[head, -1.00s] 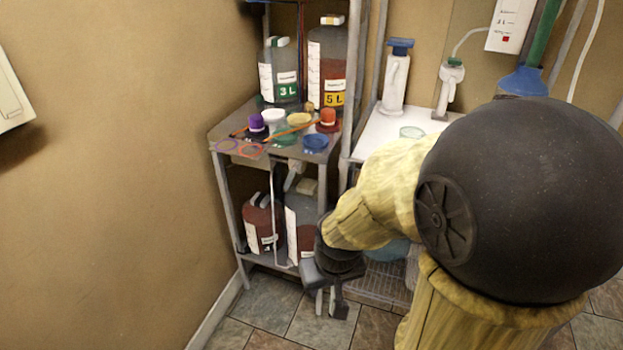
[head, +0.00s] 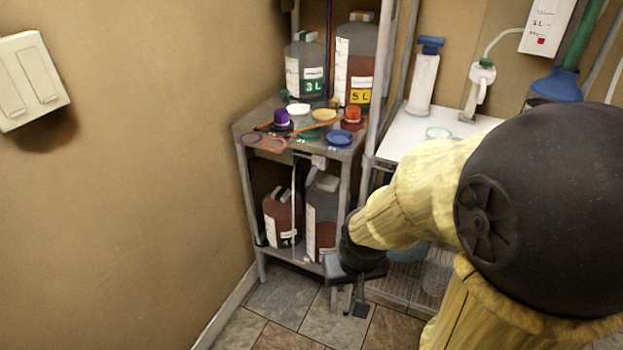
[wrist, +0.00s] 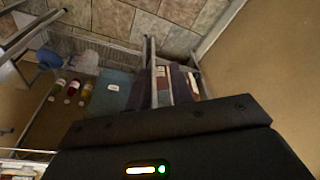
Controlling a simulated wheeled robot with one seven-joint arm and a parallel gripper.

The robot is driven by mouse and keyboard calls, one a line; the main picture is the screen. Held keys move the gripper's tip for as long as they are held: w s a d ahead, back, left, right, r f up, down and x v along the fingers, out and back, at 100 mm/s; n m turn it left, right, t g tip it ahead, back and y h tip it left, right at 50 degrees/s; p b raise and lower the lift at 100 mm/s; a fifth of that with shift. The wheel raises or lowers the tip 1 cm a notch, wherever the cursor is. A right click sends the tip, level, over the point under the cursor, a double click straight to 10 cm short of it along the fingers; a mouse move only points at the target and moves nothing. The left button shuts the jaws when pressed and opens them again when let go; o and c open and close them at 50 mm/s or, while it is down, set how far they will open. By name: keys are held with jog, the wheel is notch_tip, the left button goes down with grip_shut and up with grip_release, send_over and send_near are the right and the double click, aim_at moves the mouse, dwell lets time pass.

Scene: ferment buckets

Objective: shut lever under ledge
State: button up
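A small pale fitting, which looks like the lever (head: 318,161), sits under the front edge of the shelf's top ledge (head: 350,152). A thin pale tube (head: 294,205) hangs to its left. The fitting is too small to tell which way its handle points. My gripper (head: 347,302) hangs low in front of the shelf's right leg, well below the ledge and apart from the fitting. Its two fingers point down, apart, with nothing seen between them.
Two jugs of red liquid (head: 283,217) (head: 321,225) stand on the lower shelf. Caps, rings and larger jugs (head: 305,70) crowd the top. A white table (head: 400,140) stands right. A wall with a switch (head: 33,82) bounds the left. The floor (head: 285,300) in front is clear.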

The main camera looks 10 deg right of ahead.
jog(key=shift+w+d+f, duration=0.1)
jog(key=shift+w, duration=0.25)
jog(key=c, duration=0.3)
jog(key=w+f+m+t, duration=0.1)
jog(key=w+t, duration=0.1)
jog(key=w, duration=0.3)
jog(key=w+d+f+m+t, duration=0.1)
jog(key=w+f+m, duration=0.1)
jog(key=w, duration=0.4)
jog(key=w+d+f+m+t, duration=0.1)
jog(key=w+f+t, duration=0.1)
jog(key=w, duration=0.4)
jog(key=shift+w+f+m+t+y, duration=0.2)
jog(key=shift+m+t+y, duration=0.1)
jog(key=shift+y, duration=0.1)
grip_shut()
jog(key=w+d+f+m+t+y, duration=0.1)
jog(key=w+d+f+m+t, duration=0.1)
jog(key=m+t, duration=0.4)
jog(key=w+d+f+m+t+y, duration=0.1)
jog(key=w+d+f+m+t, duration=0.1)
jog(key=w+f+m+t, duration=0.2)
jog(key=shift+w+d+m+t, duration=0.3)
jog(key=shift+w+m+t, duration=1.05)
jog(key=shift+m, duration=1.05)
jog(key=shift+w, duration=0.1)
